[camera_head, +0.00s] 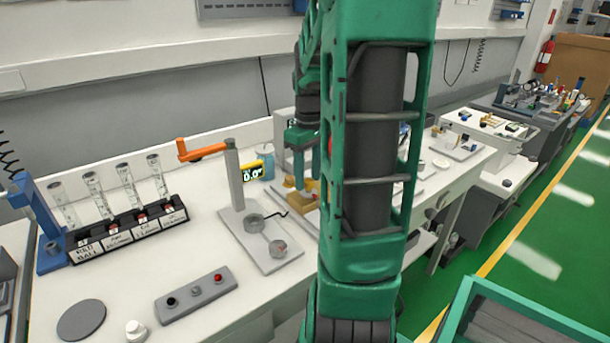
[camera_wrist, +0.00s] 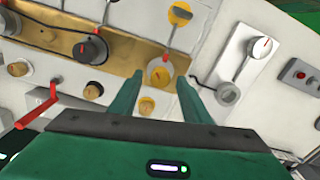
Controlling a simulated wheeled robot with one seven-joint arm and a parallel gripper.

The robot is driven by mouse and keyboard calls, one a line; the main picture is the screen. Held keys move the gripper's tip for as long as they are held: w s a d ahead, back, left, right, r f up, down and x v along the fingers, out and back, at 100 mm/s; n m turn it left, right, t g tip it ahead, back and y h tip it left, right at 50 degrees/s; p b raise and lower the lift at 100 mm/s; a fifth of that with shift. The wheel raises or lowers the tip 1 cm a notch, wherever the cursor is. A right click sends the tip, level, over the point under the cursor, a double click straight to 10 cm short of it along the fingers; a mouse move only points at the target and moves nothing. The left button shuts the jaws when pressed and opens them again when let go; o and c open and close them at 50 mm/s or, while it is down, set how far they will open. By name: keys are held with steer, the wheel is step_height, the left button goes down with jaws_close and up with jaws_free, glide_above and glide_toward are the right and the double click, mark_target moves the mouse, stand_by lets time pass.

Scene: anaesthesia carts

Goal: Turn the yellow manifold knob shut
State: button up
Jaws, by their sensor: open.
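Nothing is held. In the head view my gripper (camera_head: 305,170) hangs over the bench, partly behind my own arm. Yellow-brass parts (camera_head: 297,184) show just below it; the knob itself cannot be made out there.
In the wrist view a black knob (camera_wrist: 90,49) sits on the same plate, a red lever (camera_wrist: 38,107) at left, a white dial plate (camera_wrist: 247,50) at right. In the head view an orange-handled post (camera_head: 233,175) and tube rack (camera_head: 130,228) stand left.

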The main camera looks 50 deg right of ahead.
steer(key=c, duration=1)
steer(key=shift+c, duration=0.2)
steer(key=shift+m, duration=0.3)
steer(key=m, duration=0.4)
steer(key=shift+m, duration=2.2)
steer(key=o, duration=1)
steer(key=shift+o, duration=0.2)
